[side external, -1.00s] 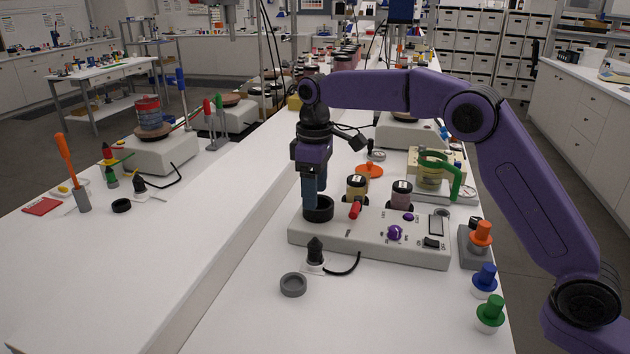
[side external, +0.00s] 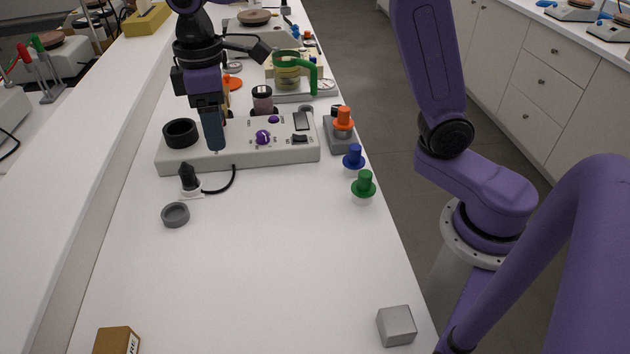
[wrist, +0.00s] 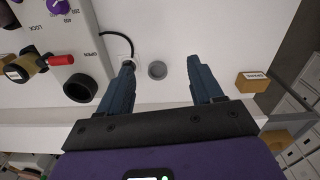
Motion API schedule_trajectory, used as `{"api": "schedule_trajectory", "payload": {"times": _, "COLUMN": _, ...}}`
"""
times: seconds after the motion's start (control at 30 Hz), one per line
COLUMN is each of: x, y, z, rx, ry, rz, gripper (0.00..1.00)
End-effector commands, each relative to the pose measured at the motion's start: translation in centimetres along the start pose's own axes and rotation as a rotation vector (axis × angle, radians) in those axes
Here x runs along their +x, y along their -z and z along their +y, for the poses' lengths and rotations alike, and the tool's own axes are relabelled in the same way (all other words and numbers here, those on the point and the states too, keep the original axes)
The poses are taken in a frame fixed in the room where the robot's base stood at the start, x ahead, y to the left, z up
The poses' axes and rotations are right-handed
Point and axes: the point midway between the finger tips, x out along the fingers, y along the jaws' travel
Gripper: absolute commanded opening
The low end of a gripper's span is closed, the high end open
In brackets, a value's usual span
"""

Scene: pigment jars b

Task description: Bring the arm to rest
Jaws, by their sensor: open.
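My gripper (side external: 213,138) hangs fingers-down above the white console (side external: 240,152), just right of its black ring holder (side external: 181,133). In the wrist view the two blue fingers of my gripper (wrist: 161,62) are spread apart with nothing held between them. The black ring holder also shows in the wrist view (wrist: 80,88), left of the fingers and empty. A jar with a dark lid (side external: 262,98) stands behind the console. My gripper hides part of the console and what stands behind it in the side view.
A grey ring (side external: 175,215) and a black plug (side external: 189,178) with a cord lie before the console. Orange (side external: 344,118), blue (side external: 353,156) and green (side external: 363,184) knobbed pieces stand right. A brown box (side external: 117,341) and grey cube (side external: 397,326) sit nearer. The bench middle is clear.

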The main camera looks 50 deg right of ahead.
Motion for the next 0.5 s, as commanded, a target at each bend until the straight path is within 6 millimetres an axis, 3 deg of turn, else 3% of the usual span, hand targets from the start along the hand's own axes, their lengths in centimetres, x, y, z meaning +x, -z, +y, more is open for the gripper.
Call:
{"api": "schedule_trajectory", "payload": {"times": 0.2, "x": 0.5, "y": -6.4, "z": -4.0, "rx": -0.05, "ry": 0.001, "rz": 0.007, "gripper": 0.66}}
{"api": "schedule_trajectory", "payload": {"times": 0.5, "x": 2.5, "y": -16.5, "z": -8.4, "rx": -0.118, "ry": 0.003, "rz": 0.014, "gripper": 0.66}}
